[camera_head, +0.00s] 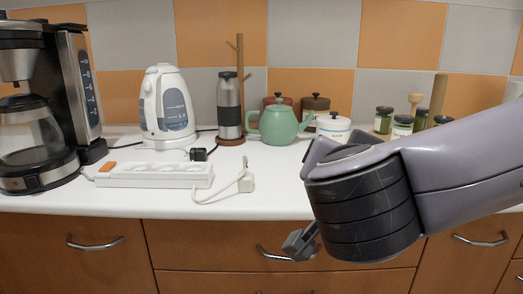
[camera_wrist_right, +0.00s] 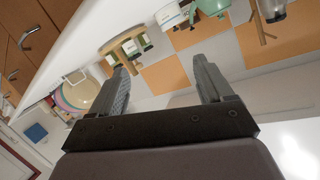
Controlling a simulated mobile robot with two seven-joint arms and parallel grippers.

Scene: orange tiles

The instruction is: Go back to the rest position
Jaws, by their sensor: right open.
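My right arm comes in from the right in the head view. Its thick dark wrist hides most of my right gripper (camera_head: 301,243), of which a grey part shows in front of the drawer fronts below the counter edge. In the right wrist view the two fingers of my right gripper (camera_wrist_right: 163,75) stand wide apart with nothing between them. My left gripper is in neither view.
On the white counter (camera_head: 120,204) stand a coffee maker (camera_head: 35,140), a white kettle (camera_head: 168,105), a steel flask (camera_head: 229,105), a green teapot (camera_head: 280,127) and several jars. A power strip (camera_head: 155,175) lies near the front edge. Drawers with handles (camera_head: 95,244) are below.

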